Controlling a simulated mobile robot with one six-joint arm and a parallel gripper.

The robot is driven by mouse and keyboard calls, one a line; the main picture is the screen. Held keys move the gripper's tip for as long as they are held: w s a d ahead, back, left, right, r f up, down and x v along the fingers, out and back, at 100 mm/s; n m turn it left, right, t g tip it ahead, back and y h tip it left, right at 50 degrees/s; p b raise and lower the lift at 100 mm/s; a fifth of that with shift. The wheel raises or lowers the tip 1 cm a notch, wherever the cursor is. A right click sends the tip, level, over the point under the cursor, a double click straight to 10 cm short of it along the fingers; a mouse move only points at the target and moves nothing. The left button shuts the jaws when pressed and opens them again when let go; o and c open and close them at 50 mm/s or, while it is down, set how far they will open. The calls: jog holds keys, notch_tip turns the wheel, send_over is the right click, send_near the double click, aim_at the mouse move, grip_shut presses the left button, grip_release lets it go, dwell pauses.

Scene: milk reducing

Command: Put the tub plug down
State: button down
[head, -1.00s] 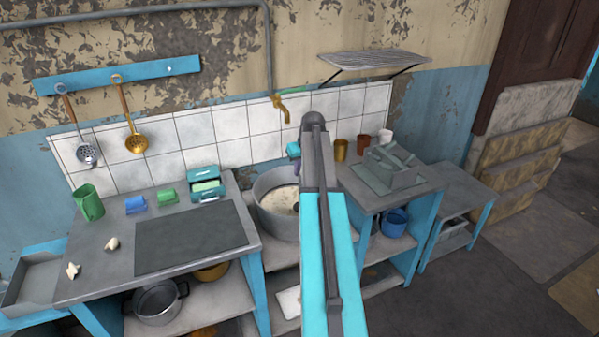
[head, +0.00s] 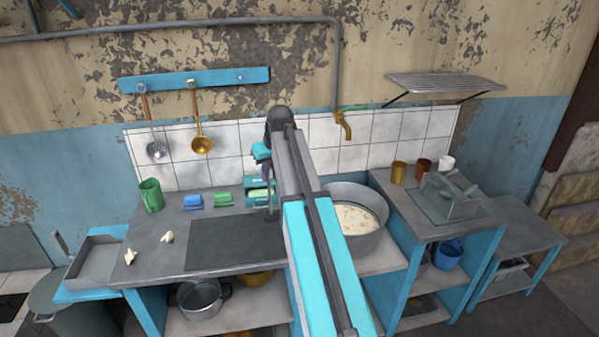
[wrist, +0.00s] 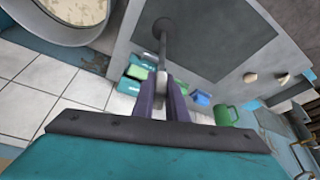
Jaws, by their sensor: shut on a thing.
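My gripper (wrist: 160,92) is shut on the tub plug (wrist: 163,45), a thin grey rod with a darker, wider far end. In the head view my gripper (head: 267,176) is partly hidden by my arm, and the plug (head: 272,205) points down near the back right of the worktop, close to the dark mat. I cannot tell whether its lower end touches anything. The round grey tub (head: 376,243) stands to the right of my arm with pale, lumpy liquid in it. It also shows at the top left of the wrist view (wrist: 98,28).
A dark mat (head: 235,242) lies on the grey worktop (head: 180,240). A teal box (head: 256,186), green and blue blocks, a green mug (head: 151,194) and two pale lumps stand around it. A side table (head: 410,205) holds cups and a grey device. The mat is bare.

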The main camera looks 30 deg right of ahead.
jog(key=s+a, duration=0.3)
jog(key=a, duration=0.9)
jog(key=s+a+r, duration=0.1)
jog(key=s+a, duration=0.3)
jog(key=a, duration=0.9)
jog(key=shift+s+b, duration=0.15)
jog(key=shift+b, duration=0.15)
jog(key=shift+d, duration=0.15)
